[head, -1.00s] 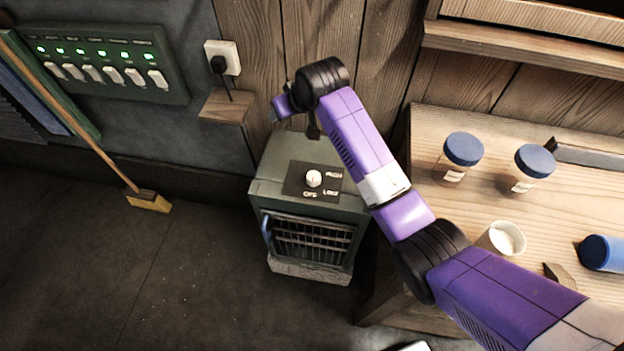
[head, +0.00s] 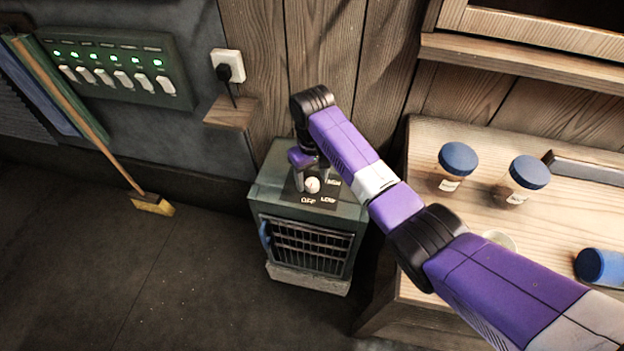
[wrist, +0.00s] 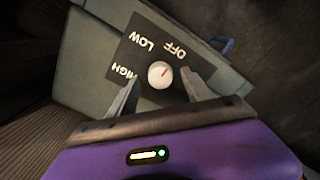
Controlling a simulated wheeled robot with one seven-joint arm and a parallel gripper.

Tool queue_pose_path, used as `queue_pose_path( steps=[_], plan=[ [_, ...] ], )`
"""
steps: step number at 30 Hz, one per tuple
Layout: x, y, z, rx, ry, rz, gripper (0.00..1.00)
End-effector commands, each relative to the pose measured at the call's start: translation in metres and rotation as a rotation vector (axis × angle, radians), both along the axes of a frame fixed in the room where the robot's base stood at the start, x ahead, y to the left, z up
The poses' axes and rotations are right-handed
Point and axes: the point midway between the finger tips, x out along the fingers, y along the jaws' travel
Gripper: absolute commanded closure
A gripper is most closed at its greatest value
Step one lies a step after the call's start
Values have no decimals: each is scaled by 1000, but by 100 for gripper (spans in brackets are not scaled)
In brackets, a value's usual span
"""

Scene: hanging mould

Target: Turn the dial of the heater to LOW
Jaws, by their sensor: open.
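The heater (head: 262,200) is a grey-green box on the floor, with a black dial plate (head: 318,202) on top marked OFF, LOW and HIGH. The round white dial (head: 312,185) sits on that plate. My gripper (head: 311,175) is over the heater top, pointing down. In the wrist view its two open fingers (wrist: 161,75) lie on either side of the dial, with gaps showing. I cannot tell exactly how far above the plate the fingertips are.
A wooden bench (head: 430,150) with blue-lidded jars (head: 457,165) stands right of the heater. A wall socket with a plug (head: 228,66) and a small wooden shelf (head: 230,112) are behind it. A broom (head: 120,165) leans at left; the floor in front is clear.

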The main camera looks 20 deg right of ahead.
Motion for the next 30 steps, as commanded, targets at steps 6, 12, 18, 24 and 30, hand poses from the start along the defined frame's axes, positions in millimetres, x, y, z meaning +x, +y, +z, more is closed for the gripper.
queue_pose_path(
  steps=[6,12,18,24,30],
  plan=[
    [0,0,-16,0,-1,1,41],
    [0,0,-18,0,-2,1,41],
    [0,0,-17,0,-2,1,67],
    [0,0,-17,0,-2,1,100],
    [0,0,-17,0,-1,16,100]
  ],
)
